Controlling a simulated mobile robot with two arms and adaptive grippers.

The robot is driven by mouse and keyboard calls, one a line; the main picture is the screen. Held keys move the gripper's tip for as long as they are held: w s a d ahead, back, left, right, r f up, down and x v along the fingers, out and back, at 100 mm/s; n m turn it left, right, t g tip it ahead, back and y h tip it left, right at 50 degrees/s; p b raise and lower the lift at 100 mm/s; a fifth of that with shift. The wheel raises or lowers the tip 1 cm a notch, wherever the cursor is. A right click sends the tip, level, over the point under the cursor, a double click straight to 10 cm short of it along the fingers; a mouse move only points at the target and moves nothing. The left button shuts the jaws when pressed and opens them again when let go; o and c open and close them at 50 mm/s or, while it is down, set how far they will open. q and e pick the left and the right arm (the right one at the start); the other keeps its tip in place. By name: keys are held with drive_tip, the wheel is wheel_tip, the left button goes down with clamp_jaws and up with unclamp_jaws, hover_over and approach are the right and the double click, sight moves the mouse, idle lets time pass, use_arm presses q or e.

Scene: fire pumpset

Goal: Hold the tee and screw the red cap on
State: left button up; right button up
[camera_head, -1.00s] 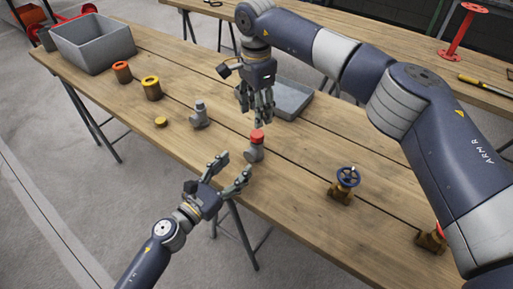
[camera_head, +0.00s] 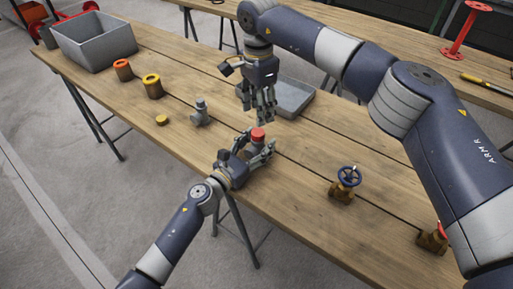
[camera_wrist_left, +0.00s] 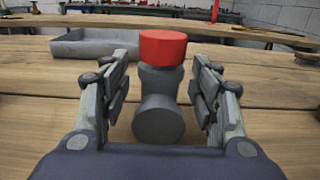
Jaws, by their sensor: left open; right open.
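The grey tee (camera_wrist_left: 158,118) stands upright on the wooden table, its side branch facing my left wrist camera. The red cap (camera_head: 257,134) sits on top of the tee; it also shows in the left wrist view (camera_wrist_left: 163,47). My left gripper (camera_head: 257,147) is open, with its fingers on either side of the tee and gaps showing between fingers and tee. In the head view the fingers hide most of the tee. My right gripper (camera_head: 262,117) is open and empty, pointing down just behind and above the cap.
A grey tray (camera_head: 296,97) lies behind the right gripper. Another grey fitting (camera_head: 201,112), a small yellow cap (camera_head: 162,120), an orange-topped part (camera_head: 123,70) and a yellow-ringed part (camera_head: 152,85) stand left. A blue-wheeled valve (camera_head: 347,180) stands right. A grey bin (camera_head: 97,48) is at the far left.

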sight(258, 132)
use_arm(q)
clamp_jaws()
idle(0.6)
use_arm(e)
drive_tip(key=shift+f, duration=4)
